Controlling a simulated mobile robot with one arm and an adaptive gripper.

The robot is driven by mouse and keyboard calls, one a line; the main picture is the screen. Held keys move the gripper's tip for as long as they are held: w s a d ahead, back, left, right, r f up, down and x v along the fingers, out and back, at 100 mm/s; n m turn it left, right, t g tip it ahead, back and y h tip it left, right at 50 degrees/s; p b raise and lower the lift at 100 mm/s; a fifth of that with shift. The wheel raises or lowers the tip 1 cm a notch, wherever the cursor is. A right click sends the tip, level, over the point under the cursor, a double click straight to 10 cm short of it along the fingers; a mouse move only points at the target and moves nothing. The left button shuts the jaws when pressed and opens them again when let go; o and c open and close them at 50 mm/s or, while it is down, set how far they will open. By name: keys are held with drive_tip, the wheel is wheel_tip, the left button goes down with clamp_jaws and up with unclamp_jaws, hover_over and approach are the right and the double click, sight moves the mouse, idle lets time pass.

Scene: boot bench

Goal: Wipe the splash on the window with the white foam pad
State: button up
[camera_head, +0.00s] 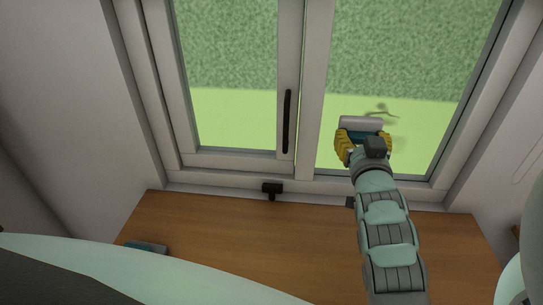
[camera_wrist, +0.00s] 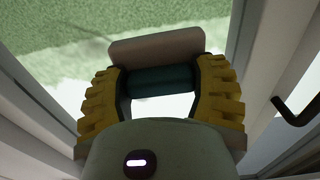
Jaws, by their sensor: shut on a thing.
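The white foam pad (camera_head: 361,123) has a pale block face and a teal back. My gripper (camera_head: 363,138), with yellow ribbed fingers, is shut on the teal part, one finger on each side. In the wrist view the pad (camera_wrist: 157,46) sits level across the fingertips, its pale face away from me. The pad is in front of the right window pane (camera_head: 440,130); I cannot tell whether it touches the glass. The splash (camera_head: 379,112) is a thin brownish-green smear on that pane, just above and right of the pad. The pad may hide part of it.
A black handle (camera_head: 287,122) stands upright on the window frame left of my gripper. A small black object (camera_head: 272,189) is at the lower frame. A teal and grey item (camera_head: 146,247) lies on the left of the wooden bench (camera_head: 230,230), whose middle is clear.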

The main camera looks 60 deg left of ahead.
sight(427, 125)
drive_tip(key=shift+r+p, duration=0.5)
drive_tip(key=shift+r, duration=0.5)
drive_tip(key=shift+w+d+r+p, duration=0.2)
drive_tip(key=shift+w+d+p, duration=0.2)
drive_tip(key=shift+w+p, duration=0.15)
drive_tip(key=shift+w+d+f+p, duration=0.15)
drive_tip(key=shift+w+d+p, duration=2.05)
drive_tip(key=shift+w, duration=0.35)
drive_tip(key=shift+w+d+p, duration=0.3)
drive_tip(key=shift+w+d, duration=0.65)
drive_tip(key=shift+w, duration=0.2)
drive_tip(key=shift+w+d, duration=1.15)
drive_tip(key=shift+w, duration=0.15)
drive_tip(key=shift+p, duration=0.3)
drive_tip(key=p+v, duration=0.2)
drive_tip(key=v, duration=0.4)
